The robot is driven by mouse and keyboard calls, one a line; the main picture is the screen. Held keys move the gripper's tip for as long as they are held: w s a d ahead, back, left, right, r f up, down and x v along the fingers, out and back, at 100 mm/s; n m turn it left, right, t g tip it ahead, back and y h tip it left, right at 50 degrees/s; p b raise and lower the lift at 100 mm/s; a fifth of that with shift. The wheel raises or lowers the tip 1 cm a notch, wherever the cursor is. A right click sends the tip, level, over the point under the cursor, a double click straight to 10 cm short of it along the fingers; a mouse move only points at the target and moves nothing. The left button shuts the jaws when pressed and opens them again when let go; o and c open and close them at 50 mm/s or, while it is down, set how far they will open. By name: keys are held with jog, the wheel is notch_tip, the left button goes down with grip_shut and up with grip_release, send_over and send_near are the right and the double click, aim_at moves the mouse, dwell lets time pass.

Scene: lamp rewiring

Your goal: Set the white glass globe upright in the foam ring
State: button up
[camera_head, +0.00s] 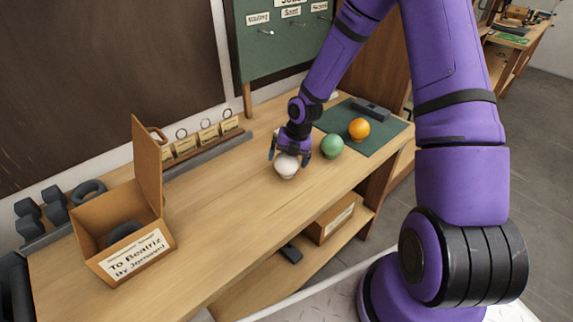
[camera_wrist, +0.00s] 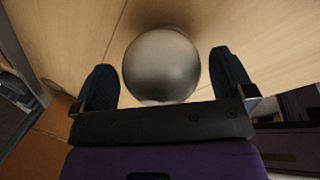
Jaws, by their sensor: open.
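The white glass globe (camera_head: 287,166) stands on the bench top, and it also shows in the wrist view (camera_wrist: 161,66). My gripper (camera_head: 288,157) is directly above it with its fingers down either side. In the wrist view the open fingers (camera_wrist: 165,80) flank the globe, with a gap on each side. A dark ring-like piece (camera_head: 123,232) lies inside the open cardboard box at the left, partly hidden by the front wall. Another dark ring (camera_head: 88,192) lies behind the box. I cannot tell for sure which is the foam ring.
A green globe (camera_head: 332,146) stands just right of my gripper. An orange globe (camera_head: 359,128) and a dark block (camera_head: 371,109) are on the green mat (camera_head: 388,135). The cardboard box (camera_head: 150,251) has a raised flap on its right. The bench between box and globe is clear.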

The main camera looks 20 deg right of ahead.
jog(key=shift+a+f, duration=0.1)
jog(key=shift+f, duration=0.35)
jog(key=c, duration=0.8)
jog(key=shift+w+r, duration=0.1)
jog(key=shift+r, duration=0.1)
